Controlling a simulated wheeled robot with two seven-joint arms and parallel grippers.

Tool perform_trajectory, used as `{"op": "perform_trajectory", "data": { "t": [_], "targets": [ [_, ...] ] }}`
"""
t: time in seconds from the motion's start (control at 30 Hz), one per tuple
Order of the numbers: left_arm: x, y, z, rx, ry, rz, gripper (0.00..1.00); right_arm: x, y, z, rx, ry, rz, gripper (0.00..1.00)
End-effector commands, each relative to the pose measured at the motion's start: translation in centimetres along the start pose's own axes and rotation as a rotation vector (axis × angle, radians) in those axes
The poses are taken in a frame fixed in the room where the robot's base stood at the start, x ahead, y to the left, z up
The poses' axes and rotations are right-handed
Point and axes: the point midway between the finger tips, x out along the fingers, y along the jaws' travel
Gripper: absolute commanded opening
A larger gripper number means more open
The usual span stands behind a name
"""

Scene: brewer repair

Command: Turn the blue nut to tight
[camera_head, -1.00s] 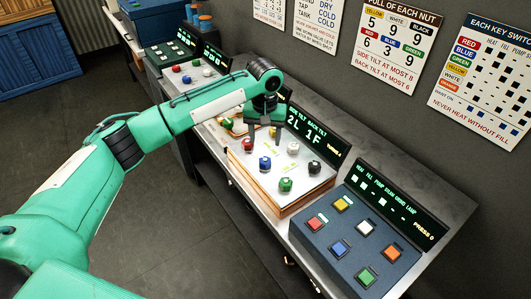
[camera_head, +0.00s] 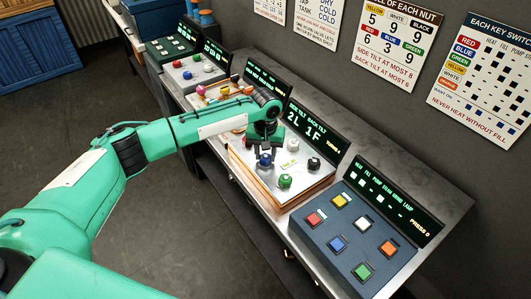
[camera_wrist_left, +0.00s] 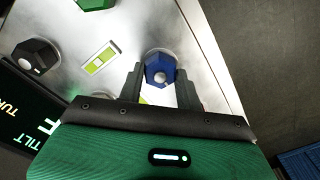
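The blue nut (camera_head: 265,160) is near the front edge of a white plate (camera_head: 303,187) that bears several coloured nuts. My left gripper (camera_head: 265,147) is right over it, coming from above. In the left wrist view the blue nut (camera_wrist_left: 160,73) lies between the two fingers (camera_wrist_left: 160,80), one on each side. The fingers look very close to its sides, but I cannot tell whether they touch or grip it. The tilt display (camera_head: 308,124) behind the plate reads 2L 1F. My right gripper is not in view.
A green nut (camera_head: 285,181), a white nut (camera_head: 292,145), a black nut (camera_head: 314,163) and a partly covered red nut (camera_head: 248,142) surround it. A green level (camera_wrist_left: 100,58) lies on the plate. A key panel (camera_head: 338,245) stands to the right. Wall charts (camera_head: 393,42) hang behind.

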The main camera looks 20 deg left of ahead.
Motion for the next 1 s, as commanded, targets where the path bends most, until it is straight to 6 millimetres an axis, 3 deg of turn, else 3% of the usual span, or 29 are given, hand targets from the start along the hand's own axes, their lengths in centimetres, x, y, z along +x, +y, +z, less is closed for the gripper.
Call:
{"op": "perform_trajectory", "data": {
  "t": [0.1,0.47,1.0],
  "targets": [
    [0.0,0.0,0.0,0.000,0.000,0.000,0.12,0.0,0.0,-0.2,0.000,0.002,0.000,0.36],
    [-0.1,0.0,0.0,0.061,-0.002,0.001,0.12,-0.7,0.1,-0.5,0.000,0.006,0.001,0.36],
    [-0.2,0.1,0.1,0.506,-0.001,0.002,0.12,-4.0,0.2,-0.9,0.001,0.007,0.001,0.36]
  ]
}}
